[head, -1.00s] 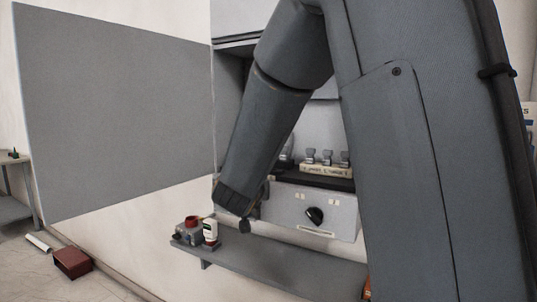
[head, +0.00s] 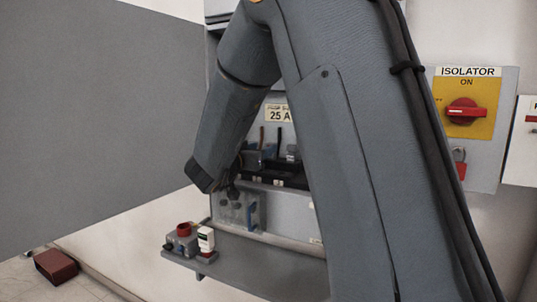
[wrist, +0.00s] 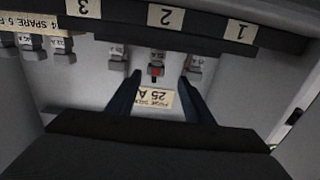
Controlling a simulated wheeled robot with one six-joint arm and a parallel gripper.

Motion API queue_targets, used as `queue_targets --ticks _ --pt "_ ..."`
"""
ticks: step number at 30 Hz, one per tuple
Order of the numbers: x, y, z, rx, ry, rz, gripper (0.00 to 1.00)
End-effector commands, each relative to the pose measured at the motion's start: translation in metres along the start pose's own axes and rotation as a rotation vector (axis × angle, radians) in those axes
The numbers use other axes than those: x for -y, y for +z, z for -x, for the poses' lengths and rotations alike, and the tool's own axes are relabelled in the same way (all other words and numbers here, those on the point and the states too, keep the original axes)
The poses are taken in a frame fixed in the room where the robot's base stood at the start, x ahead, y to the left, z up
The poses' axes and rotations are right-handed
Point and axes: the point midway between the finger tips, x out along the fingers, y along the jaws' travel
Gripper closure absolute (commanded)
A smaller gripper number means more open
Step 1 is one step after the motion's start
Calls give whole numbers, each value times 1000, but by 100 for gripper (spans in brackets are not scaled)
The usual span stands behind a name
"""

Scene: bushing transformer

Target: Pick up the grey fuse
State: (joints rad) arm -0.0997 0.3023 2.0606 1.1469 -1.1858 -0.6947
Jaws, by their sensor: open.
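Several small grey fuse-like pieces show in the wrist view, which looks upside down. One with a red spot (wrist: 155,70) is between and just beyond my fingertips, by label 2. Another grey piece (wrist: 195,65) is by the right fingertip, and one (wrist: 118,54) is left of the left fingertip. I cannot tell which is the grey fuse meant. My gripper (wrist: 159,78) is open, with two dark blue fingers apart and nothing visibly held. In the head view, my arm hides part of the cabinet; a grey piece (head: 292,152) shows inside.
A 25 A label (head: 278,113) is on the cabinet's back wall. A grey shelf (head: 270,262) below holds a white bottle (head: 206,240) and a red-topped item (head: 184,230). A large grey panel (head: 90,110) stands left. An isolator (head: 466,105) is on the right wall.

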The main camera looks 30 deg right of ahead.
Motion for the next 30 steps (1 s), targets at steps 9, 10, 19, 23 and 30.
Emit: queue_targets --ticks 9,10,19,23,30 --pt "-8 -4 -38 1 9 2 53" --pt "-9 -4 -41 2 9 2 53" --pt "-6 -3 -64 0 4 0 53" --pt "-5 -2 -63 0 2 0 53" --pt "-5 -2 -63 0 2 0 85"
